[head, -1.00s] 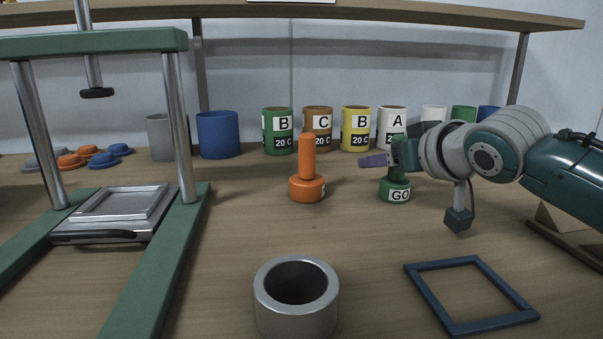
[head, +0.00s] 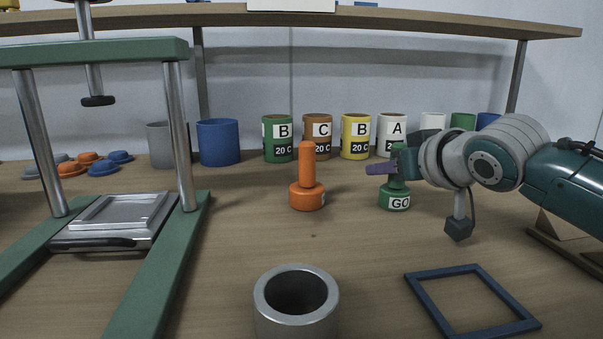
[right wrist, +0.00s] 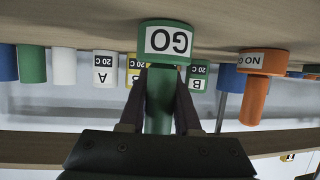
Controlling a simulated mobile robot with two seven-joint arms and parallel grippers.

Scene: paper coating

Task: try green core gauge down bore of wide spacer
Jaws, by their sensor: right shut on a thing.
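The green core gauge (head: 395,201), labelled GO, stands upright on the bench at centre right. My right gripper (head: 391,167) is shut on its handle from the right. In the right wrist view the gauge (right wrist: 165,42) appears upside down, with its handle between the two fingers (right wrist: 161,100) and its base beyond them. The wide spacer, a grey metal ring (head: 297,325), stands at the front centre with its dark bore facing up, apart from the gauge. My left gripper is not in view.
An orange gauge (head: 307,197) stands left of the green one. A blue square frame (head: 430,303) lies front right. A green press stand (head: 150,275) fills the left. Labelled cups (head: 277,140) line the back under a shelf (head: 400,18). The bench between gauge and spacer is clear.

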